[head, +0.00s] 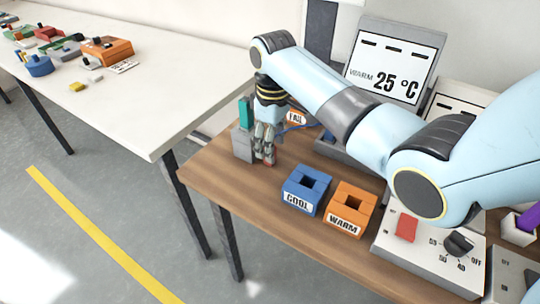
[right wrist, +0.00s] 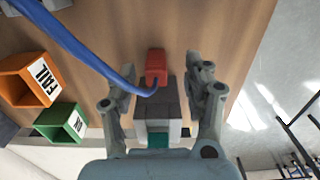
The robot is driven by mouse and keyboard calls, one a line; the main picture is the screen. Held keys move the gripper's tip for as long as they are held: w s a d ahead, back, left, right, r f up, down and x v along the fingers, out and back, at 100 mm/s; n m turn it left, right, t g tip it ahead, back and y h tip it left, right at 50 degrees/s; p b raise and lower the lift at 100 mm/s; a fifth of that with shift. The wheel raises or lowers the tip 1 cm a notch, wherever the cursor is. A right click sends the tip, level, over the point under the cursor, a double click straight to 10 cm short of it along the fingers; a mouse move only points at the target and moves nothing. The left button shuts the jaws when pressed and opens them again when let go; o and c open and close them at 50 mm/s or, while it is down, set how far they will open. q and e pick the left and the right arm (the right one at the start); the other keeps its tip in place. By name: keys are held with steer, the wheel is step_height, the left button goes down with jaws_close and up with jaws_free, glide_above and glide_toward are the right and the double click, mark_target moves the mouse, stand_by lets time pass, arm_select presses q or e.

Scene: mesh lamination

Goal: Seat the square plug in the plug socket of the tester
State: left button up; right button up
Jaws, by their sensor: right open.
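The red plug (right wrist: 156,66) with a blue cable (right wrist: 75,40) shows in the right wrist view, at the end of a dark grey block (right wrist: 160,95). I cannot tell whether it sits in that block or lies against it. My right gripper (right wrist: 162,92) is open, its fingers on either side of the grey block and apart from it. In the head view the right gripper (head: 265,142) points down beside a grey stand (head: 243,145) with a teal part. The tester (head: 390,62) with its "25 °C" display stands behind my right arm. Its socket cannot be made out. My left gripper is out of view.
A blue COOL block (head: 306,188) and an orange WARM block (head: 350,208) stand on the wooden table. An orange FAIL bin (right wrist: 28,78) and a green bin (right wrist: 62,122) are beside the gripper. A white table (head: 140,50) holds several parts. The table's front left is clear.

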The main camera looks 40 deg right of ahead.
mark_target(274, 164)
steer(key=f, duration=0.4)
steer(key=shift+d+f, duration=0.2)
jaws_close()
